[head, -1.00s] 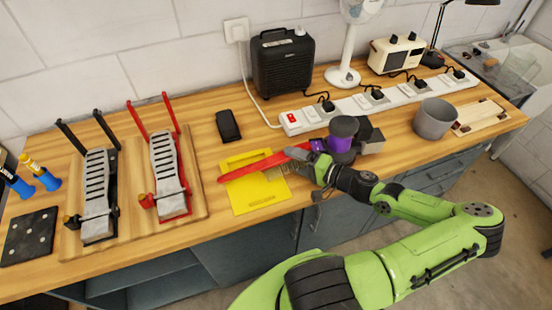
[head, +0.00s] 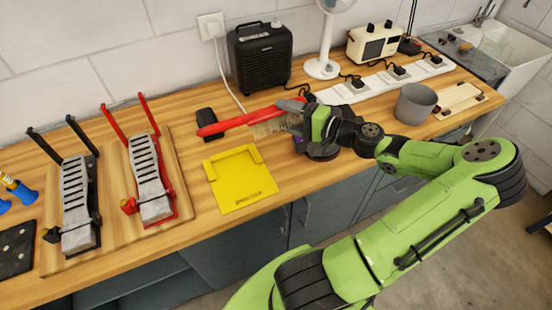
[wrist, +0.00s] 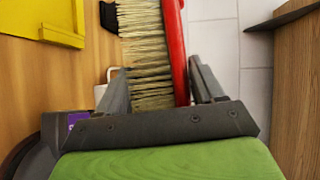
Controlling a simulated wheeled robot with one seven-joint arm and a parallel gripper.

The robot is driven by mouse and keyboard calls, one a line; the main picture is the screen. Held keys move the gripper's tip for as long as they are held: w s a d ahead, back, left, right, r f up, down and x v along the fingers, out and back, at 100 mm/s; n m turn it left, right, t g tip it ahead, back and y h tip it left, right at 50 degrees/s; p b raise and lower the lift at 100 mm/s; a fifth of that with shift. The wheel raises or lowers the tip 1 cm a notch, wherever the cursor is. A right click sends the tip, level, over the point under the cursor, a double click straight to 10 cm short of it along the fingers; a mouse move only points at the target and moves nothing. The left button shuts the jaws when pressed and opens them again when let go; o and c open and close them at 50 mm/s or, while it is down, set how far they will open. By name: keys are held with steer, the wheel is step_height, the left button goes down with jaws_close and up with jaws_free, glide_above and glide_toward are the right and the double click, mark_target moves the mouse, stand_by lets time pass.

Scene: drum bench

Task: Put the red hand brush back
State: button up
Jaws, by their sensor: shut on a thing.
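The red hand brush (head: 238,122) is held level above the bench, its long red handle pointing left and its pale bristles hanging down. My gripper (head: 296,104) is shut on its right end. In the wrist view the brush (wrist: 174,50) lies between the two fingers of my gripper (wrist: 159,85), with the bristles (wrist: 146,45) on the left side. A yellow tray (head: 240,192) with a raised rim lies empty on the bench, below and in front of the brush. The tray's corner also shows in the wrist view (wrist: 62,36).
Two pedals on a wooden board (head: 112,228) stand at the left. A black phone-like block (head: 206,121) lies behind the brush handle. A black heater (head: 259,62), white fan (head: 322,68), power strip (head: 385,80) and grey pot (head: 415,104) line the back and right.

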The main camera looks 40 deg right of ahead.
step_height(320, 180, up, 3)
steer(key=y+b, duration=0.1)
steer(key=b, duration=0.3)
steer(key=shift+w+a+f+b, duration=0.1)
steer(key=shift+a+f+b, duration=0.1)
steer(key=shift+b, duration=0.2)
steer(key=shift+a+r, duration=0.1)
steer(key=shift+r, duration=0.2)
step_height(320, 180, down, 9)
steer(key=b, duration=0.4)
steer(key=shift+f, duration=0.15)
steer(key=shift+f+b, duration=0.3)
steer(key=shift+f, duration=0.25)
steer(key=o, duration=1.3)
